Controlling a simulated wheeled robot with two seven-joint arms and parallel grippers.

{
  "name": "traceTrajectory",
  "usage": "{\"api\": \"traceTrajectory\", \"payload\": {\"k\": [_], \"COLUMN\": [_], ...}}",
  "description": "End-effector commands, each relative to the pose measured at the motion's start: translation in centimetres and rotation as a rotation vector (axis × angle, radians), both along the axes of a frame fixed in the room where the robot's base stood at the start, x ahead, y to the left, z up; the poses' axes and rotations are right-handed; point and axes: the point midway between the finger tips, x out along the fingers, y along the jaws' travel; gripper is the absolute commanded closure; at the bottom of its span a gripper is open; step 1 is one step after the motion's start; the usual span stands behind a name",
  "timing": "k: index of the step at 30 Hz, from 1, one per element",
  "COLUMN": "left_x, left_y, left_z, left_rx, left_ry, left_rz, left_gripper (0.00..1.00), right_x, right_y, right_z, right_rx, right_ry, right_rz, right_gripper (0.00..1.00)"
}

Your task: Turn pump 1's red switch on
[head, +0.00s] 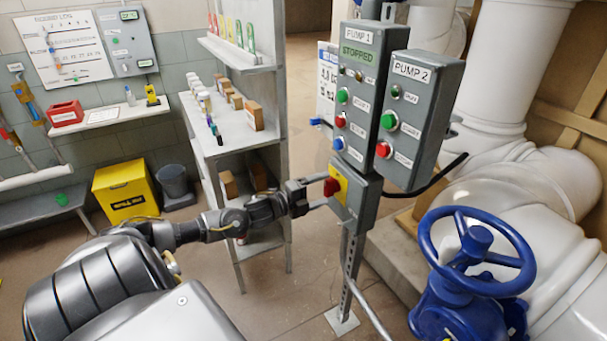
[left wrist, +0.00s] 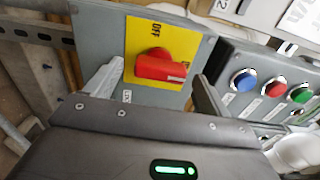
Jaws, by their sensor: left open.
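The red rotary switch (head: 332,187) sits on a yellow plate (head: 341,180) on the small grey box under the PUMP 1 panel (head: 357,90). In the left wrist view the red switch (left wrist: 160,67) has its handle lying roughly crosswise, with "OFF" printed on the yellow plate above it. The PUMP 1 display (head: 357,55) reads STOPPED in green. My left gripper (head: 318,192) is open in front of the switch. In the left wrist view the fingers of my left gripper (left wrist: 161,72) stand on either side of the handle, apart from it. My right gripper is not in view.
The PUMP 2 panel (head: 409,110) with its buttons stands right of PUMP 1. A blue valve wheel (head: 476,250) and large white pipes (head: 500,190) fill the right. A shelf unit (head: 235,130) with small bottles and boxes stands behind my left arm. Floor shows around the stand's foot.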

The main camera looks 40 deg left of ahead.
Motion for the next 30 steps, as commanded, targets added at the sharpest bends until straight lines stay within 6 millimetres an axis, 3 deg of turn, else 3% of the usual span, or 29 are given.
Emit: {"api": "traceTrajectory", "payload": {"k": [9,15,30], "left_x": [-5.3,-7.6,-8.9], "left_y": [1.5,2.2,2.6], "left_z": [-0.3,-0.1,0.0], "left_rx": [0.002,0.0,-0.001], "left_ry": [0.006,0.004,0.0], "left_rz": [-0.002,-0.001,-0.001], "left_gripper": [0.18,0.18,0.18], "right_x": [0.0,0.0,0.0], "right_y": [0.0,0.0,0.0], "right_z": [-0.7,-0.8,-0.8], "right_rx": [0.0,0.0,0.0], "right_ry": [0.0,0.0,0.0], "right_rz": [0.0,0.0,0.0], "right_gripper": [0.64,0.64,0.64]}}
